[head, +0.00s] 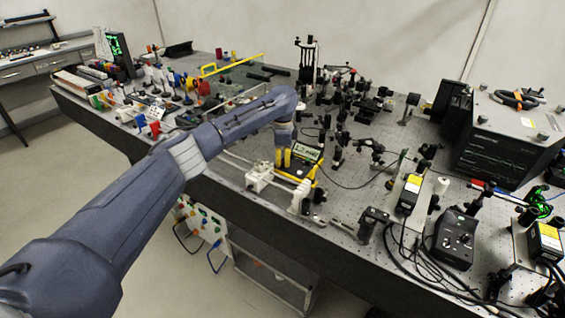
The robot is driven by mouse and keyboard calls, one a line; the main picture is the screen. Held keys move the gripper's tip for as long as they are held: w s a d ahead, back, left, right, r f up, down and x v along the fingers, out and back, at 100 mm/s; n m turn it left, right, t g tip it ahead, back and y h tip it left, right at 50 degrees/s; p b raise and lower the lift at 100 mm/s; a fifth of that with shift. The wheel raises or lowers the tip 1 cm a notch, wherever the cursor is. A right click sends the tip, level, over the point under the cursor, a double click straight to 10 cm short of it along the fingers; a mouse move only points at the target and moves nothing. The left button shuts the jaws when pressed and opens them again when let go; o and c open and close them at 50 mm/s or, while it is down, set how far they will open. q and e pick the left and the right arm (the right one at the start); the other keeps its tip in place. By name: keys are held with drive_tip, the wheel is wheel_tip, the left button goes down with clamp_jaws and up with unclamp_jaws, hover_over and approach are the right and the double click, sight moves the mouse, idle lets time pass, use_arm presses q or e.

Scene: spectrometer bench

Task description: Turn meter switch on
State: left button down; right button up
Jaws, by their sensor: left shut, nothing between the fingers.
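The meter (306,157) looks to be the small dark box with yellow edges and a lit greenish display, near the front edge of the optical bench. My left arm reaches in from the left, and its gripper (283,160) points down at the meter's left side. The gripper is shut and empty. It overlaps the meter in this view, and I cannot tell whether it touches it. The switch is too small or hidden to make out. My right gripper is not in view.
White fittings (259,178) stand just left of the meter at the bench edge. Optical mounts crowd the bench behind and right. A large black instrument (505,140) is at the far right, and a black control box (456,238) is at the front right. A dark cable runs right from the meter.

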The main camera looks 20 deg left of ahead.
sight(283, 162)
use_arm(q)
drive_tip(key=shift+m, duration=0.4)
drive_tip(key=c, duration=2.2)
unclamp_jaws()
drive_tip(key=c, duration=1.3)
unclamp_jaws()
drive_tip(key=shift+c, duration=0.2)
drive_tip(key=shift+r, duration=0.1)
wheel_tip(283, 162, up, 12)
